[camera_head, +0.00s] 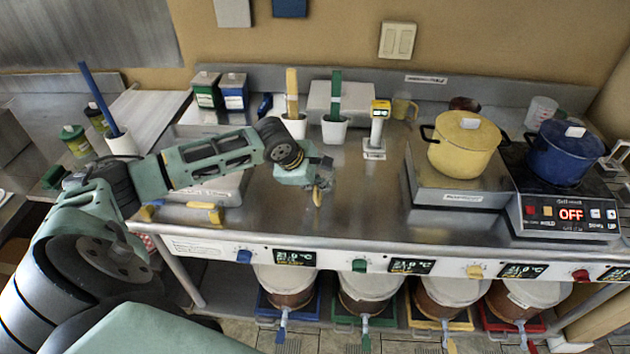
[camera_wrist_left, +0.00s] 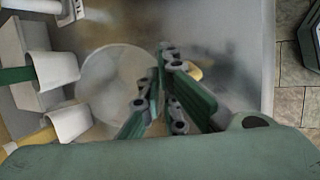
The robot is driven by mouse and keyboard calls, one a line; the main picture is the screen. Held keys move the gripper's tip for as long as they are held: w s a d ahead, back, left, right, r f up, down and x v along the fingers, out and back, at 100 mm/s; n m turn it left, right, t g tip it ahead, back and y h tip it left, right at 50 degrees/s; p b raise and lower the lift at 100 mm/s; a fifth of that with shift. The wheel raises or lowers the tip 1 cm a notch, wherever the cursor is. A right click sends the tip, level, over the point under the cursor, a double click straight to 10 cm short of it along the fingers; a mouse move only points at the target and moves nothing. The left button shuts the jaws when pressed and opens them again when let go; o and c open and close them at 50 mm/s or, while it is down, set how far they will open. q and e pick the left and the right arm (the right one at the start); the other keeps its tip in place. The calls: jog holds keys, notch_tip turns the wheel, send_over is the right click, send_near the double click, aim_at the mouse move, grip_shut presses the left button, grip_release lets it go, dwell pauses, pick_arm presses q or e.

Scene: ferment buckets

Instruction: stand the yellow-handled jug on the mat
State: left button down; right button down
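My left gripper (camera_head: 318,181) is low over the middle of the steel counter. A yellow curved piece (camera_head: 317,197), which looks like the jug's handle, shows just below its fingertips. In the left wrist view a pale, see-through round shape (camera_wrist_left: 112,78), apparently the jug, lies beside the fingers (camera_wrist_left: 170,62), with a bit of yellow (camera_wrist_left: 195,73) past them. The fingertips are close together; whether they grip the handle is unclear. In the head view the jug's body is mostly hidden by the gripper. I cannot clearly pick out the mat. My right gripper is out of view.
White cups with a yellow (camera_head: 292,92) and a green handle (camera_head: 336,95) stand behind the gripper, beside a small scanner-like stand (camera_head: 377,130). A yellow pot (camera_head: 463,145) and blue pot (camera_head: 560,152) stand right. Bare counter (camera_head: 370,205) lies right of the gripper.

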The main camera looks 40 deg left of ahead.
pick_arm(q)
jog(key=c, duration=2)
grip_release()
